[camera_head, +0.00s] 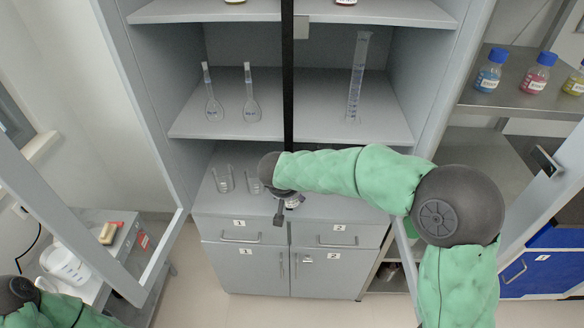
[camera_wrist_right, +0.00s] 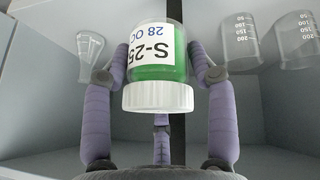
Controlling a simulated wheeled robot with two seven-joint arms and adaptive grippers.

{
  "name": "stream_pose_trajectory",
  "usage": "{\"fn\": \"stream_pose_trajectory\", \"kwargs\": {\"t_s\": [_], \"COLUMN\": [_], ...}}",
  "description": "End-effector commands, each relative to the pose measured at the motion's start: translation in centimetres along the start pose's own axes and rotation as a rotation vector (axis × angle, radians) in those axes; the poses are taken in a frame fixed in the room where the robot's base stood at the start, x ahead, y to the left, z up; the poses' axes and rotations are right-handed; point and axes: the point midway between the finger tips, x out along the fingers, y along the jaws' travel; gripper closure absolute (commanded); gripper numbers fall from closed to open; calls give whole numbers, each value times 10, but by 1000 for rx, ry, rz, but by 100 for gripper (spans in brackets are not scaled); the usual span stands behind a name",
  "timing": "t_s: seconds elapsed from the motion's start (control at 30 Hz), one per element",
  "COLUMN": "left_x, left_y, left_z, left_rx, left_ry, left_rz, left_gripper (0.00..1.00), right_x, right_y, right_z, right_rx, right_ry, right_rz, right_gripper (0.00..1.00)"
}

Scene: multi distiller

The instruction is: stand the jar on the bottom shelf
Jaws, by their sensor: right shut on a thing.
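The jar (camera_wrist_right: 158,70) has a white lid, green contents and a white label reading "S-25". It fills the middle of the right wrist view, which appears upside down. My right gripper (camera_wrist_right: 160,75) is shut on the jar, with a purple finger on each side of it. In the head view the right gripper (camera_head: 285,203) is at the front of the cabinet's bottom shelf (camera_head: 345,208), and it and my arm mostly hide the jar. I cannot tell whether the jar touches the shelf. Of my left arm only a part shows at the lower left; its gripper is out of view.
Beakers (camera_head: 223,179) stand left of the right gripper on the bottom shelf. The right wrist view also shows a conical flask (camera_wrist_right: 90,46). Volumetric flasks (camera_head: 213,108) and a measuring cylinder (camera_head: 357,80) stand on the shelf above. A black vertical bar (camera_head: 288,75) divides the front.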

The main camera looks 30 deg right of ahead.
Motion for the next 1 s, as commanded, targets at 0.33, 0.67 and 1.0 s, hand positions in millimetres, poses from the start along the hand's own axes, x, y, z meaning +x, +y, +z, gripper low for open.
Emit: {"fn": "stream_pose_trajectory", "kwargs": {"t_s": [0.33,0.67,1.0], "left_x": [13,24,37], "left_y": [-5,-9,-13], "left_z": [0,-1,-2], "left_rx": [0,0,0], "left_ry": [0,0,0], "left_rz": [0,0,0], "left_gripper": [60,60,60], "right_x": [16,78,137], "right_y": [20,35,36], "right_z": [-9,-51,-65], "right_rx": [8,8,6], "right_ry": [-5,-5,-3], "right_rz": [4,4,4], "right_gripper": [78,78,78]}}
